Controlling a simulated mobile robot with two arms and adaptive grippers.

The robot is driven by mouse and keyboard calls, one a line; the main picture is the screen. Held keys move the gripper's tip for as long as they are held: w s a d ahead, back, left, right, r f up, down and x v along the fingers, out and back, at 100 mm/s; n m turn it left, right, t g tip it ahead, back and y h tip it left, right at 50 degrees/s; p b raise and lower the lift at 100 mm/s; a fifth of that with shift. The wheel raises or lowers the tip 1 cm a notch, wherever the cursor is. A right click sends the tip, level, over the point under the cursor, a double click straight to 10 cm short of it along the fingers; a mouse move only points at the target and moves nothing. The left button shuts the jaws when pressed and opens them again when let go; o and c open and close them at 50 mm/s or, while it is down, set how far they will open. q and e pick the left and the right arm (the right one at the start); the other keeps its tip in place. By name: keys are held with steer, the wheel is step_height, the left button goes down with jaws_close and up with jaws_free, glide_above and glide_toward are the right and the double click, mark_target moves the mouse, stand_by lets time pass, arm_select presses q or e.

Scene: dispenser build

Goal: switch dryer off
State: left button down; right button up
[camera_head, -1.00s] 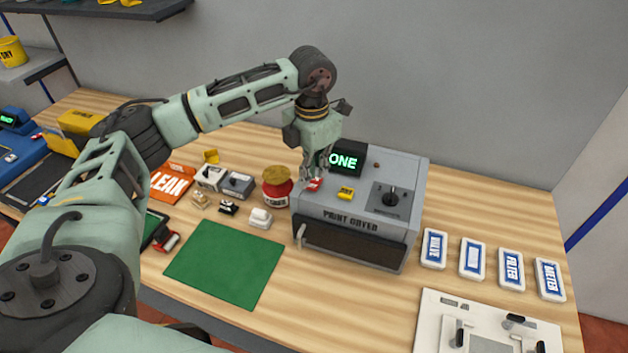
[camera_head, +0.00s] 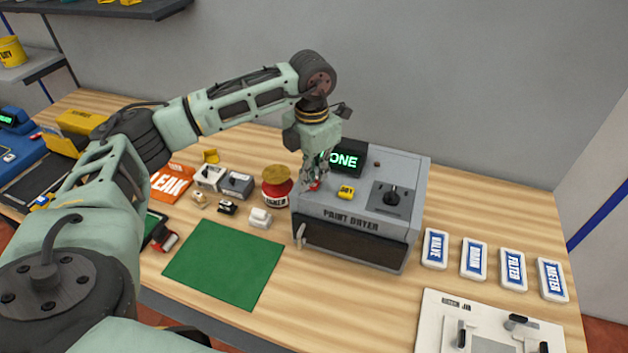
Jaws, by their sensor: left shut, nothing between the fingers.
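The grey paint dryer (camera_head: 352,221) stands on the wooden bench against the back wall, its dark front door (camera_head: 351,243) closed. Its black display (camera_head: 349,157) shows green letters, "ONE", with the left end hidden by my gripper. A red rocker switch (camera_head: 315,186) is on the left of the dryer's top, mostly covered by my fingers. A yellow SET button (camera_head: 346,192) and a black knob (camera_head: 391,195) are to its right. My left gripper (camera_head: 312,181) is shut and empty, pointing down with its tips at the red switch; contact is hard to tell. My right gripper is out of view.
A red jar (camera_head: 277,192) stands close to the dryer's left side. A green mat (camera_head: 222,263) lies in front left, with small parts behind it. Several labelled white blocks (camera_head: 473,259) and a white fixture board (camera_head: 437,309) are at right.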

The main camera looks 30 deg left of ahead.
mark_target(312, 185)
arm_select(q)
steer(key=shift+s+f+b, duration=0.1)
steer(key=shift+f+b, duration=0.35)
steer(key=shift+f, duration=0.15)
steer(key=shift+r, duration=0.15)
steer(key=shift+r+p, duration=0.75)
steer(key=shift+r, duration=0.15)
steer(key=shift+r+p, duration=1.5)
steer(key=shift+r, duration=1.05)
steer(key=shift+f, duration=0.1)
